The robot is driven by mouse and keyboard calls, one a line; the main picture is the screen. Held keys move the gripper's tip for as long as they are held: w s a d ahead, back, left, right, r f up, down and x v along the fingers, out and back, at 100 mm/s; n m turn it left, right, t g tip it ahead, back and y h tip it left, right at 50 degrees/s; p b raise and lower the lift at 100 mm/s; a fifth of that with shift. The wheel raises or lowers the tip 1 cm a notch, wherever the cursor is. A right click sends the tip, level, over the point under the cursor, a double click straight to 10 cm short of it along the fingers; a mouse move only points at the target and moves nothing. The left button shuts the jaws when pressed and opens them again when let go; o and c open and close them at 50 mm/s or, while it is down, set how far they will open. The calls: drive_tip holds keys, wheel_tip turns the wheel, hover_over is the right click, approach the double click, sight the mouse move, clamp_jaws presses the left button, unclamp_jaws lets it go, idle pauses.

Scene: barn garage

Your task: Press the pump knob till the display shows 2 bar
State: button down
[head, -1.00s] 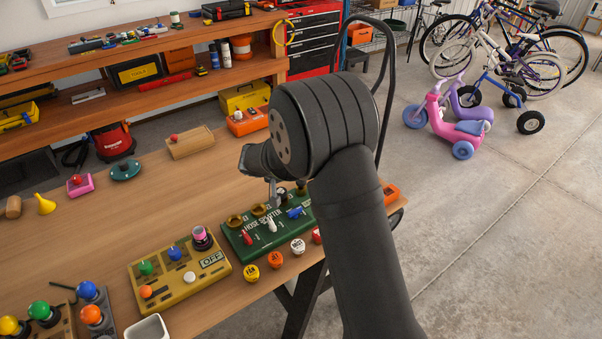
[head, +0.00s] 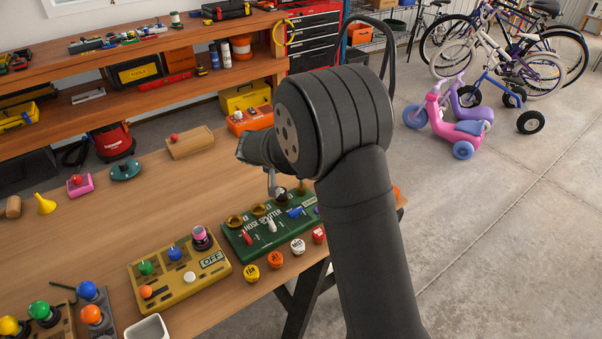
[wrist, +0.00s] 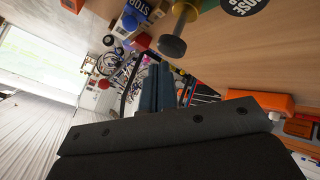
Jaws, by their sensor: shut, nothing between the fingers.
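A yellow panel (head: 180,283) lies on the bench in the head view. It carries a small display (head: 212,258) reading OFF, plus green (head: 145,268), blue (head: 175,253), orange (head: 146,291), white (head: 190,277) and pink-topped black (head: 201,238) knobs. No knob is legibly marked as the pump, and no bar reading shows. My gripper (head: 271,184) hangs above the back of the green hose splitter board (head: 262,240), right of the yellow panel, apart from its knobs. In the wrist view its dark fingers (wrist: 157,88) are together, with nothing between them.
The splitter has brass rings and red, white and blue levers. Several round labelled caps (head: 275,259) line the bench's front edge. A white container (head: 148,328) and another coloured-knob panel (head: 57,325) are at lower left. The bench middle (head: 130,212) is clear.

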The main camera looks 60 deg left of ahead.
drive_tip(key=shift+r, duration=0.25)
drive_tip(key=shift+r, duration=2.5)
wheel_tip(320, 180, up, 4)
drive_tip(key=shift+f, duration=0.1)
